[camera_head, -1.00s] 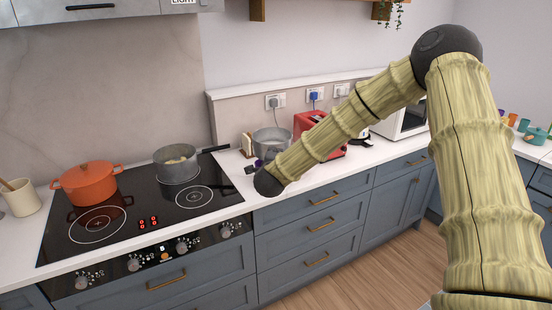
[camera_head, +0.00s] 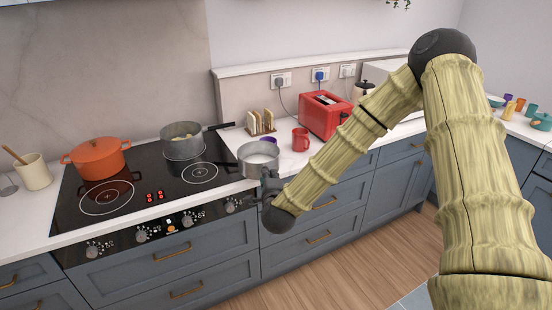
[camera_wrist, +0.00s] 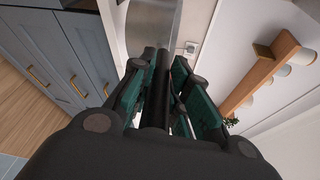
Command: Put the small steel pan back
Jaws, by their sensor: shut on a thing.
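The small steel pan (camera_head: 258,161) is grey with a pale inside, roughly upright, at the counter's front edge, just right of the hob. I cannot tell whether it touches the counter. My gripper (camera_head: 269,184) is at the pan's near side. In the wrist view my gripper (camera_wrist: 157,90) is shut on the pan's dark handle (camera_wrist: 157,88), and the pan's shiny steel wall (camera_wrist: 153,27) shows beyond the fingers. The hob (camera_head: 134,192) is black glass. A larger grey pan (camera_head: 183,143) with pale food inside stands at its back right.
An orange lidded pot (camera_head: 98,160) stands on the hob's left. The front right ring (camera_head: 199,173) is clear. A toast rack (camera_head: 261,122), red mug (camera_head: 300,139) and red toaster (camera_head: 325,114) stand behind and right of the held pan.

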